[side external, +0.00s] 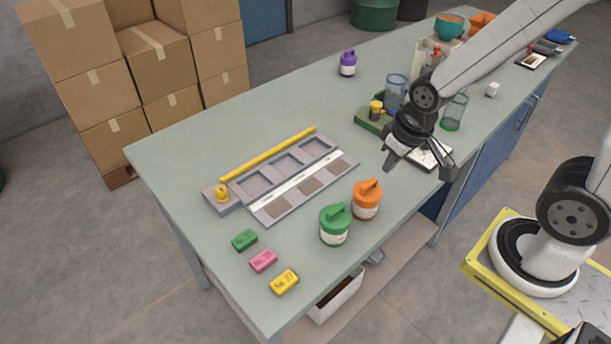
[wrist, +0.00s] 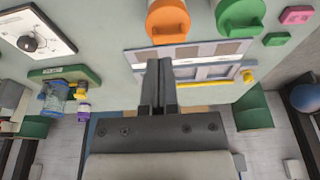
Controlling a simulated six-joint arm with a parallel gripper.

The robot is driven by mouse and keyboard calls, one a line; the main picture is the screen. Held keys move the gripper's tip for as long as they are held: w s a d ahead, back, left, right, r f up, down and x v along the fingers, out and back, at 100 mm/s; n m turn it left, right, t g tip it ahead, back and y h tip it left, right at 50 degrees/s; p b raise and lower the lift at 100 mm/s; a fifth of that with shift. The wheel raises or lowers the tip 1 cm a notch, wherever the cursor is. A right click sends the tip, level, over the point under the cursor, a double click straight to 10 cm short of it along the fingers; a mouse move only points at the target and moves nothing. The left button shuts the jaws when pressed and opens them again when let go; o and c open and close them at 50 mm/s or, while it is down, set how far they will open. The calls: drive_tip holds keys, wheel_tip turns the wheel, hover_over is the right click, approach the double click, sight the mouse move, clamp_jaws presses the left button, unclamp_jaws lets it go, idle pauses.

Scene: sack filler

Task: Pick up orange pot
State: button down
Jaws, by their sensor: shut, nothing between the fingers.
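The orange pot (side external: 366,199) stands upright on the bench, with an orange lid and handle and a pale band round its body. It also shows at the top of the wrist view (wrist: 167,20), beyond my fingertips. My gripper (side external: 391,165) is above the bench, behind and slightly right of the pot in the side view, and apart from it. In the wrist view my gripper's fingers (wrist: 158,64) are together with nothing between them. A similar green pot (side external: 335,224) stands close beside the orange one, nearer the bench's front edge.
A grey compartment tray (side external: 240,190) with a yellow bar (side external: 268,154) lies left of the pots. Green, pink (side external: 263,260) and yellow blocks lie near the front corner. A purple pot (side external: 348,63) stands farther back. Glass jars and a green stand (side external: 368,121) are near my gripper.

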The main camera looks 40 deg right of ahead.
sight(371, 181)
unclamp_jaws()
drive_tip(key=m+y, duration=0.1)
drive_tip(key=m, duration=0.3)
drive_tip(key=w+d+f+m+g+y, duration=0.1)
drive_tip(key=m, duration=0.3)
drive_tip(key=w+f+m+g, duration=0.1)
drive_tip(key=m, duration=0.3)
drive_tip(key=shift+d+f+m+y, duration=0.15)
drive_tip(key=shift+d+m+y, duration=0.2)
drive_tip(key=shift+m+y, duration=0.05)
drive_tip(key=m, duration=0.1)
drive_tip(key=w+m+y, duration=0.1)
drive_tip(key=m, duration=0.3)
drive_tip(key=shift+w+d+f+g+y, duration=0.1)
drive_tip(key=shift+w+f+g+y, duration=0.1)
drive_tip(key=shift+f+g+y, duration=0.15)
drive_tip(key=shift+r, duration=0.1)
drive_tip(key=shift+x, duration=1.3)
